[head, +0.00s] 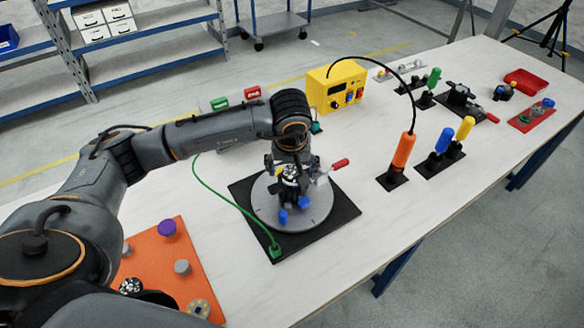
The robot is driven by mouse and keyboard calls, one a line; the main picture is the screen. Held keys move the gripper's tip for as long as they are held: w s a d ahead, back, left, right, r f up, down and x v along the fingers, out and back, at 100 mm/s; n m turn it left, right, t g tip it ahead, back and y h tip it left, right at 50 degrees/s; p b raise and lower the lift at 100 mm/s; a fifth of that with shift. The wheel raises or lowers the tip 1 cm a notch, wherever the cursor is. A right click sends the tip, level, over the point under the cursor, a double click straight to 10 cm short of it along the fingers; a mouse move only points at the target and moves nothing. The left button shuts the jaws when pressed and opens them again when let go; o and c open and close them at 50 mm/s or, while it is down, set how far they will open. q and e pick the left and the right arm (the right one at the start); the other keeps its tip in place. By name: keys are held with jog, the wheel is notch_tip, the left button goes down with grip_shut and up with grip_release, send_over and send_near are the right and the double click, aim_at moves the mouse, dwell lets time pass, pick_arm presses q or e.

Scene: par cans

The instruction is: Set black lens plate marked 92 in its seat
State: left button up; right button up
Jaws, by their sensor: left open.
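My left gripper (288,190) is open above a grey round turntable (322,217), which sits on a black square base (345,212). Its fingers and wrist hide most of what stands in the middle of the turntable, so I cannot make out the seat there. Two small blue parts (283,216) show just below the gripper. A black disc with pale spots (131,286) lies on the orange mat (150,247) at lower left; it may be a lens plate, but no number is readable. My right gripper is out of view.
A green cable ends at a green plug (275,251). A yellow box (337,87) links by black cable to an orange-handled tool (403,151). Blue and yellow handles (444,139) stand at right. The table's front right is clear.

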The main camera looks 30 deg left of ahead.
pick_arm(q)
jog(key=v, duration=1.2)
